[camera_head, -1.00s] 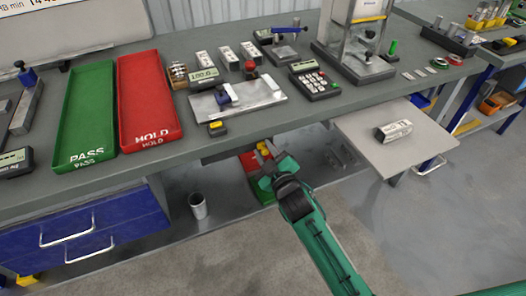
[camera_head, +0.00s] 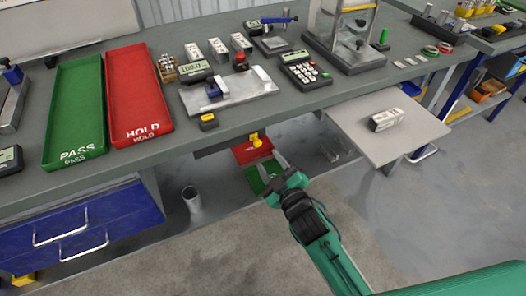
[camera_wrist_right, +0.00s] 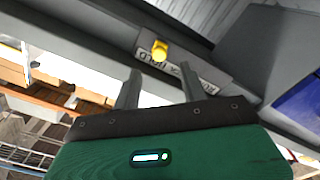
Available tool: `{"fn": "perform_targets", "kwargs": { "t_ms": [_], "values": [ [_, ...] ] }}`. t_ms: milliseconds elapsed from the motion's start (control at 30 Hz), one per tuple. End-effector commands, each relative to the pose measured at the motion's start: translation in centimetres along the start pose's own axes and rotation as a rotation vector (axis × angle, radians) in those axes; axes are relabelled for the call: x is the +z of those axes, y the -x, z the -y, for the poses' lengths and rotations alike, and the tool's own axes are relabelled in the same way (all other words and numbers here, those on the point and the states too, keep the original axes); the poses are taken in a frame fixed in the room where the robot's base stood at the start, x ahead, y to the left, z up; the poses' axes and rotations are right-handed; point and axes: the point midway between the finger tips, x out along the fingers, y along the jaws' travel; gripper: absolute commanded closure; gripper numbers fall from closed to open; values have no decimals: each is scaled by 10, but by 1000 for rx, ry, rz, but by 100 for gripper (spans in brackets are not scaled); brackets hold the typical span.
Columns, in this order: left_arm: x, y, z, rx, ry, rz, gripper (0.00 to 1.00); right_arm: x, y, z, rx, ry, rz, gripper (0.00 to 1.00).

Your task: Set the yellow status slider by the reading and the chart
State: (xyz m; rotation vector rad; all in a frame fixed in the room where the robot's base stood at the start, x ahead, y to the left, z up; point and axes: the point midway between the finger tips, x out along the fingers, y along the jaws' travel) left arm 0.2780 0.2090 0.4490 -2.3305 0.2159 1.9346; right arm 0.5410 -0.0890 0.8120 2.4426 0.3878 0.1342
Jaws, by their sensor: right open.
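The yellow status slider (camera_head: 255,139) shows as a small yellow knob under the front edge of the bench. In the right wrist view the yellow knob (camera_wrist_right: 159,50) sits on a grey rail beside a partly hidden lettered label (camera_wrist_right: 165,64). My right gripper (camera_head: 272,167) is open and empty, below and a little to the right of the knob, not touching it. In the right wrist view its two fingers (camera_wrist_right: 157,78) point toward the knob, one on each side in the picture. A small display (camera_head: 193,67) on the bench seems to read about 100.0. My left gripper is not in view.
Red HOLD tray (camera_head: 137,92) and green PASS tray (camera_head: 75,115) lie on the bench (camera_head: 235,122). A calculator-like keypad (camera_head: 303,72) and a metal fixture plate (camera_head: 240,95) are nearby. Blue drawers (camera_head: 85,225) stand lower left.

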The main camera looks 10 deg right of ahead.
Motion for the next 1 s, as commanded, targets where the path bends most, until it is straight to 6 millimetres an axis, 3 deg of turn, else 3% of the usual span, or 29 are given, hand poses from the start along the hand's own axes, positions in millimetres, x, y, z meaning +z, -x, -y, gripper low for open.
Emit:
{"fn": "perform_targets", "kwargs": {
  "t_ms": [100, 333, 1000],
  "values": [
    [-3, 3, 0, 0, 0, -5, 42, 1, 22, 0, -1, 1, 2, 57],
    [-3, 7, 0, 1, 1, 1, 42, 1, 47, 0, 1, 1, 1, 57],
    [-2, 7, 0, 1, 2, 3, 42, 1, 53, 0, 0, 0, 1, 57]
  ]
}}
